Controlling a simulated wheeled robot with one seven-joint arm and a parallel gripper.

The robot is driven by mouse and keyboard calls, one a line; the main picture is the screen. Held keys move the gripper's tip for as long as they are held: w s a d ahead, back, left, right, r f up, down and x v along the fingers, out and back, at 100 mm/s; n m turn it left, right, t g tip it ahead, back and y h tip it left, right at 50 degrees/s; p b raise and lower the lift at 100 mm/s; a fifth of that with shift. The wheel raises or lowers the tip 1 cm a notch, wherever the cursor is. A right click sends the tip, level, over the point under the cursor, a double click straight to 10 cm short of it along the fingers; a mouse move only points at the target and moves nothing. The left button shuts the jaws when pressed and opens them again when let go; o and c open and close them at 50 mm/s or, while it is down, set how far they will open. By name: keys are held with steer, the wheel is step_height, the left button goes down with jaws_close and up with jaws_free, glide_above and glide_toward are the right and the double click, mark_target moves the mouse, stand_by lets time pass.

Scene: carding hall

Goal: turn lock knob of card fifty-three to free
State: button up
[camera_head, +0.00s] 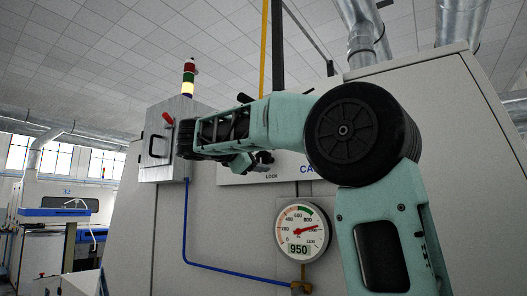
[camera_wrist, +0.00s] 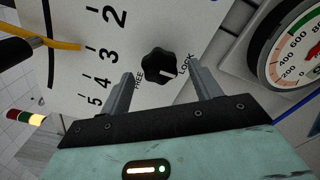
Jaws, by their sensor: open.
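The lock knob (camera_wrist: 160,65) is black and lobed, on a pale panel (camera_wrist: 100,15) in the wrist view. FREE is printed at its lower left and LOCK at its right. A small white mark on the knob faces the LOCK side. My gripper (camera_wrist: 161,72) is open, with one finger on each side of the knob and a visible gap to each; I cannot tell if the fingertips reach its depth. In the head view my arm crosses in front of the panel and hides much of it; the LOCK label (camera_head: 271,176) shows below my wrist.
A round gauge (camera_head: 302,231) reading 950 sits below the panel, and close right of my gripper in the wrist view (camera_wrist: 292,48). A control box (camera_head: 160,150) with a red handle (camera_head: 168,117) and a signal tower (camera_head: 188,77) stand left. A blue pipe (camera_head: 187,225) runs down the machine.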

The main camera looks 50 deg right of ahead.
mark_target(261, 158)
steer(key=shift+w+d+p, duration=0.15)
steer(key=shift+d+p, duration=0.5)
steer(key=shift+d, duration=1.35)
steer(key=c, duration=1)
steer(key=shift+o, duration=0.2)
steer(key=shift+f, duration=0.1)
